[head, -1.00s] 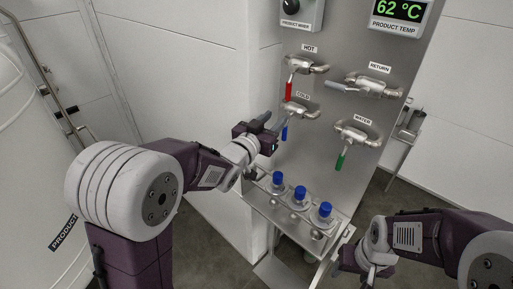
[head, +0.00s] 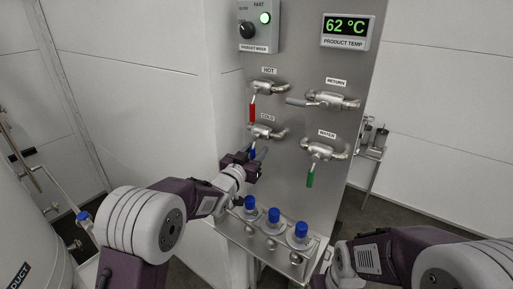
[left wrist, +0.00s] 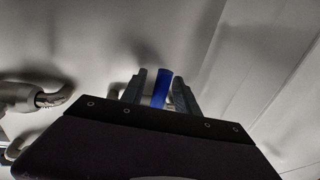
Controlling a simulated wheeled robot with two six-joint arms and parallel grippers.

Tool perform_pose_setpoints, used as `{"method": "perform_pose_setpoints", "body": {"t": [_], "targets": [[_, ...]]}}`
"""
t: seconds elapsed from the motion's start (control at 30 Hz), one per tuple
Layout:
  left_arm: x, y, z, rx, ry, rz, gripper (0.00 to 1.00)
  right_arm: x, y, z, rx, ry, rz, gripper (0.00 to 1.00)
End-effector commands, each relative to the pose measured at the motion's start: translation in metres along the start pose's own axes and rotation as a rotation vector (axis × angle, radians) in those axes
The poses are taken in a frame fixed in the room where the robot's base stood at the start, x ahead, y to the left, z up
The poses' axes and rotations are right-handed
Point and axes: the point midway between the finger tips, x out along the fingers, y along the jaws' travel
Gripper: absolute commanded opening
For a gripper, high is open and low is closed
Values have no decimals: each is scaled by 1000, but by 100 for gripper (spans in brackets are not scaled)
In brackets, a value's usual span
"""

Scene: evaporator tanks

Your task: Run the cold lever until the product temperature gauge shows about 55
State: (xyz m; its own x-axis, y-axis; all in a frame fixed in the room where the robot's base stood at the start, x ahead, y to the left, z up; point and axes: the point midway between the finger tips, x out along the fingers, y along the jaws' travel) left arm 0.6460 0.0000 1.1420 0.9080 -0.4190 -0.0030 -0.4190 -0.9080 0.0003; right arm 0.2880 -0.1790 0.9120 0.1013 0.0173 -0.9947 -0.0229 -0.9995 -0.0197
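The cold valve (head: 265,132) is on the grey panel under the COLD label, and its blue lever (head: 252,153) hangs down. My left gripper (head: 258,156) is at this lever. In the left wrist view the blue lever (left wrist: 161,88) stands between the two fingers of my left gripper (left wrist: 160,90), which look open, with a gap to the lever. The product temperature gauge (head: 345,27) reads 62 °C in green digits. My right gripper (head: 324,281) is low at the bottom edge of the head view, and its fingers cannot be made out.
The red-handled hot valve (head: 264,88) is just above. The return valve (head: 330,101) and green-handled water valve (head: 318,152) are to the right. A shelf (head: 250,237) with blue-capped bottles (head: 273,217) lies below my left gripper. A mixer box (head: 258,27) shows a green light.

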Motion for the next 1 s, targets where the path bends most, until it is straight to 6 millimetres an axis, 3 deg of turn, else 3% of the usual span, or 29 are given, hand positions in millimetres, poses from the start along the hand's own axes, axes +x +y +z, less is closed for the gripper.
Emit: {"method": "perform_pose_setpoints", "body": {"t": [0.33, 0.47, 1.0], "targets": [[8, 0, 0, 0, 1, -1, 37, -2, 0, 0, 0, 0, 0, 59], [8, 0, 0, 0, 1, -1, 1, -2, 0, 0, 0, 0, 0, 59], [8, 0, 0, 0, 1, -1, 0, -2, 0, 0, 0, 0, 0, 59]]}}
